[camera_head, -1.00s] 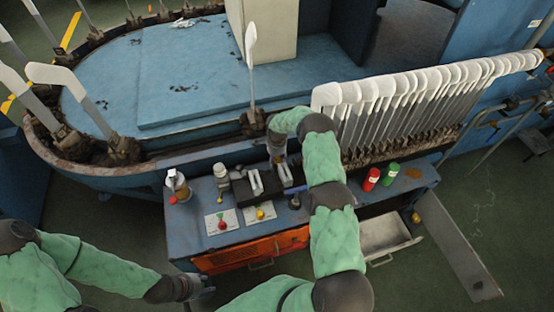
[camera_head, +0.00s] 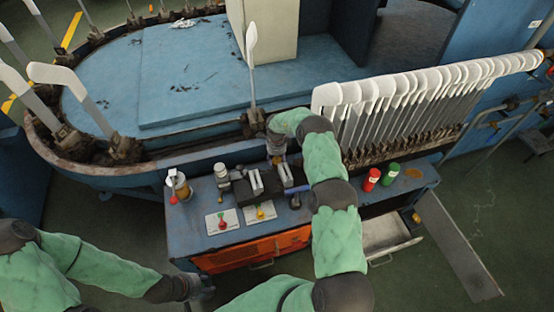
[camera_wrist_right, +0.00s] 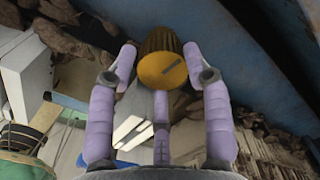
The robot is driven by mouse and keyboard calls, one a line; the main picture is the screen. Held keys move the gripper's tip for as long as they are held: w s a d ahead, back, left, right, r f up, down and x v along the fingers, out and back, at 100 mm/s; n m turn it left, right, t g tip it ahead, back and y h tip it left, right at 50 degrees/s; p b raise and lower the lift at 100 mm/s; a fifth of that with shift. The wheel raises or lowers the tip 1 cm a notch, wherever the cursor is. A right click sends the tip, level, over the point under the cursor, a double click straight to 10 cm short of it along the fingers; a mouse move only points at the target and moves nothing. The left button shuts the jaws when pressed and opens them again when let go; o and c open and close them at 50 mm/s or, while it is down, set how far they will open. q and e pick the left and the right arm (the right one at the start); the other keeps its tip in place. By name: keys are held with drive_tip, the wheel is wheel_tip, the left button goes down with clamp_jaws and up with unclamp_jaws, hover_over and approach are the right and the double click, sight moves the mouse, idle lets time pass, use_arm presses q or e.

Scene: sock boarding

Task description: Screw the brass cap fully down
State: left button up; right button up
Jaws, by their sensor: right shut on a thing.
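In the head view my right gripper (camera_head: 276,158) reaches down behind the black block at the back of the bench; my forearm hides part of that spot. The thread under the cap is not visible. My left gripper (camera_head: 202,290) hangs low at the left, in front of the bench and away from the cap; its fingers are too unclear to read.
The blue bench (camera_head: 200,235) holds a bottle (camera_head: 181,187), two cards with a red and a yellow knob, and red (camera_head: 371,179) and green (camera_head: 390,173) cylinders. A row of white sock boards (camera_head: 400,90) stands right of my arm. An open drawer (camera_head: 385,238) juts out below.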

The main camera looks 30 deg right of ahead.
drive_tip(key=shift+w+a+f, duration=0.1)
drive_tip(key=shift+w+a, duration=0.05)
drive_tip(key=shift+a, duration=0.25)
drive_tip(key=o, duration=1.1)
drive_tip(key=shift+w+f, duration=0.1)
drive_tip(key=shift+w, duration=0.05)
drive_tip(key=shift+s+d, duration=0.15)
drive_tip(key=shift+s, duration=0.1)
